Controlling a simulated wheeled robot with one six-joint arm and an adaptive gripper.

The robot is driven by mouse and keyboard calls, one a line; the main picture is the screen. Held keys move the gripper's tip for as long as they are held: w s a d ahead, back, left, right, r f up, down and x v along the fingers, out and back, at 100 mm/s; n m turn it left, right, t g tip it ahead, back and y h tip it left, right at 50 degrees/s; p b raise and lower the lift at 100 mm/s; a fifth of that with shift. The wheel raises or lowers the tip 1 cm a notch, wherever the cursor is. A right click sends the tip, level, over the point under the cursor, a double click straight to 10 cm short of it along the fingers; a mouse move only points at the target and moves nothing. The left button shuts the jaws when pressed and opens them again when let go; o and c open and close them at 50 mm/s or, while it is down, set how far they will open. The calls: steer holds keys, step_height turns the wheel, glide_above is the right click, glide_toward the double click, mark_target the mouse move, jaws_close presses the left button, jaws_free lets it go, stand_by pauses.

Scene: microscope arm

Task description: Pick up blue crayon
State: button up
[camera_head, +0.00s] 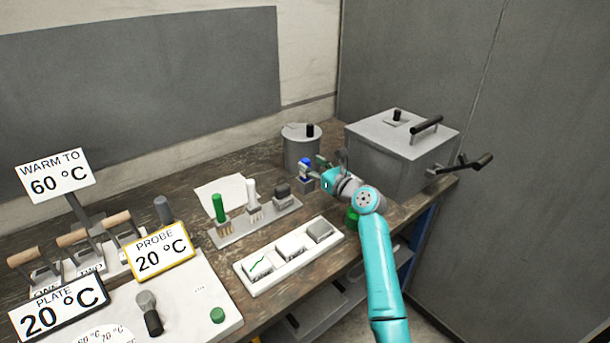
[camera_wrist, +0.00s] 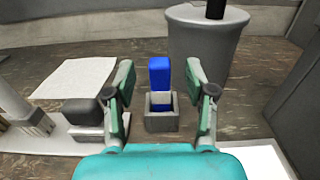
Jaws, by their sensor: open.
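The blue crayon (camera_wrist: 159,73) stands upright in a small grey square holder (camera_wrist: 161,122) in the wrist view. In the head view the blue crayon (camera_head: 305,165) shows just left of my gripper, near the grey canister. My gripper (camera_wrist: 162,88) is open, with one finger on each side of the crayon and a gap on both sides. In the head view my gripper (camera_head: 328,166) is at the end of the teal arm, over the back right of the table. The crayon's lower end is partly hidden inside the holder.
A grey lidded canister (camera_wrist: 203,45) stands close behind the crayon. A large grey box (camera_head: 402,150) with black handles is to the right. A rack with a green-handled brush (camera_head: 219,208) and a white tray (camera_head: 247,277) lie left and in front. A paper sheet (camera_wrist: 77,78) lies flat.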

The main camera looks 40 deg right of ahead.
mark_target(308, 162)
steer(key=shift+w+a+f, duration=0.1)
steer(key=shift+w, duration=1.85)
jaws_close()
steer(key=shift+s, duration=0.1)
